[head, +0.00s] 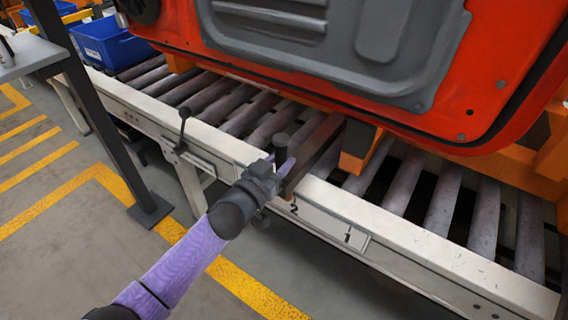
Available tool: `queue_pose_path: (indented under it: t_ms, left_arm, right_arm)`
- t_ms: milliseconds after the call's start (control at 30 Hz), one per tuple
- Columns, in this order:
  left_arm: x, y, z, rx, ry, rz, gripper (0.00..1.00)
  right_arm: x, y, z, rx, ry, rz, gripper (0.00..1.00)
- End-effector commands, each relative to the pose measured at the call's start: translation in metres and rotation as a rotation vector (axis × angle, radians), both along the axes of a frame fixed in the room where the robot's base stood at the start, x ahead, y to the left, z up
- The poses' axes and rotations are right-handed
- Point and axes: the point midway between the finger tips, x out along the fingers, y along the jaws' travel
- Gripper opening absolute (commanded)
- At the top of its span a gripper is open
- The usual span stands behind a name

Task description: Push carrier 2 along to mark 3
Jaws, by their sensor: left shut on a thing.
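A carrier with an orange frame (357,160) stands on the roller conveyor and bears a large orange-red door (513,65) with a grey inner panel. A dark bar (318,152) reaches from the carrier over the near rail and ends just above mark 2 (294,210). Mark 1 (347,237) is to its right on the rail's white plate. Mark 3 cannot be seen; my left arm covers part of the plate. My left gripper (276,172) is shut on the dark upright handle (280,146) at the bar's near end. The carrier's number is not visible. My right gripper is out of view.
The near rail (430,255) of the conveyor runs from upper left to lower right. A black lever (183,125) stands on it to the left. Bare rollers (205,97) lie left of the carrier. A blue bin (108,45) and a dark post (97,115) stand farther left.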

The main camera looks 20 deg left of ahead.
Motion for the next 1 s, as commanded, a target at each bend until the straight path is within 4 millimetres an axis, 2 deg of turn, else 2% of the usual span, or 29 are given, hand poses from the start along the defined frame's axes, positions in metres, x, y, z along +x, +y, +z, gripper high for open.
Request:
queue_pose_path:
  t_ms: [33,267,667,833,1000]
  left_arm:
    - [-0.001,-0.004,-0.001,-0.003,0.000,-0.014,0.00]
    - [0.001,0.003,-0.002,-0.005,0.001,-0.016,0.00]
    - [0.006,0.020,-0.002,-0.002,0.002,-0.007,0.00]
    - [0.009,0.027,-0.001,-0.001,0.001,-0.002,0.03]
    - [0.011,0.034,0.000,-0.001,0.001,0.001,0.00]
  right_arm:
    - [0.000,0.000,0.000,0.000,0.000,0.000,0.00]
    - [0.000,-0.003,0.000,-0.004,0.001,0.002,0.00]
    - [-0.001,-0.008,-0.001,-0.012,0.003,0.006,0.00]
    - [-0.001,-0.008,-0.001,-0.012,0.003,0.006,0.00]
    - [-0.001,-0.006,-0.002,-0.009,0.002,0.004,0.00]
